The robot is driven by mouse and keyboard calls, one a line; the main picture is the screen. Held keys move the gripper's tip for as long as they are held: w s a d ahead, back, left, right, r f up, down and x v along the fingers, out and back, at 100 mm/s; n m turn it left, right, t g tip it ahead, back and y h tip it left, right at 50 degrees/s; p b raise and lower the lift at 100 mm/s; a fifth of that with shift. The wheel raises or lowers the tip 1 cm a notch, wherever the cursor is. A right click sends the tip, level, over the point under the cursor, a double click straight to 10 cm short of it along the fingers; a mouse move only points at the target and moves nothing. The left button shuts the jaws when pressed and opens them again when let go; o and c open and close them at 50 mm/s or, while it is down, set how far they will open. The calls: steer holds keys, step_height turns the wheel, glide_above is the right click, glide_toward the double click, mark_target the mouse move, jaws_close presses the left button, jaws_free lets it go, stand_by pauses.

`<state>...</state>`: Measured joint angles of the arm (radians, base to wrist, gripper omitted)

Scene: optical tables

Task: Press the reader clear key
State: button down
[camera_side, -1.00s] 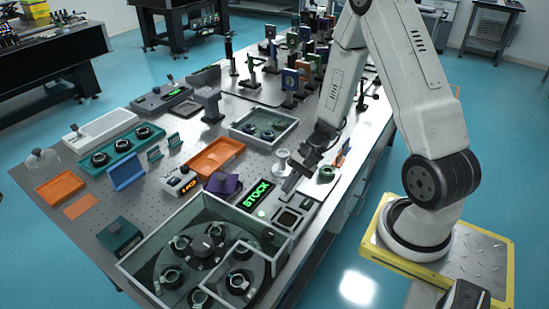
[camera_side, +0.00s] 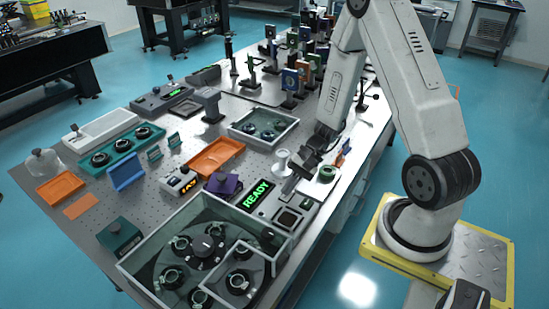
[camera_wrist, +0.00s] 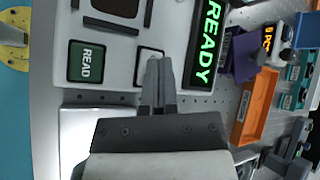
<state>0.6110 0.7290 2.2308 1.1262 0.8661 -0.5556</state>
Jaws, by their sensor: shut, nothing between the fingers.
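The reader is a pale panel (camera_wrist: 120,65) with a lit green display (camera_wrist: 207,43) that says READY; the display also shows in the side view (camera_side: 257,194). A dark green READ key (camera_wrist: 86,61) sits at the panel's left in the wrist view. A second, pale-edged key (camera_wrist: 141,66) lies right of it, mostly hidden behind my fingers, so its label cannot be read. My gripper (camera_wrist: 158,62) is shut and empty, with its tips over this second key. I cannot tell whether they touch it. In the side view my gripper (camera_side: 288,188) is low beside the reader.
A glass-walled box with a round carousel (camera_side: 208,245) stands in front of the reader. A purple block (camera_side: 224,184) and an orange tray (camera_side: 216,157) lie beyond the display. A small white stand (camera_side: 282,159) is close to my gripper.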

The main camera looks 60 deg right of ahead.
mark_target(289, 196)
steer(key=shift+r, duration=0.15)
stand_by(0.3)
steer(key=shift+r, duration=0.65)
steer(key=shift+r, duration=0.1)
steer(key=shift+r, duration=2.4)
steer(key=shift+s+a+n+g+h, duration=0.3)
steer(key=shift+a+n+g, duration=0.1)
steer(key=shift+a, duration=0.05)
steer(key=s+a+r+n+h, duration=0.1)
steer(key=a+r+n+h, duration=0.3)
steer(key=n+h, duration=0.4)
steer(key=shift+s+a+r+n+t, duration=0.3)
steer(key=shift+a+n, duration=0.5)
steer(key=shift+n, duration=1.1)
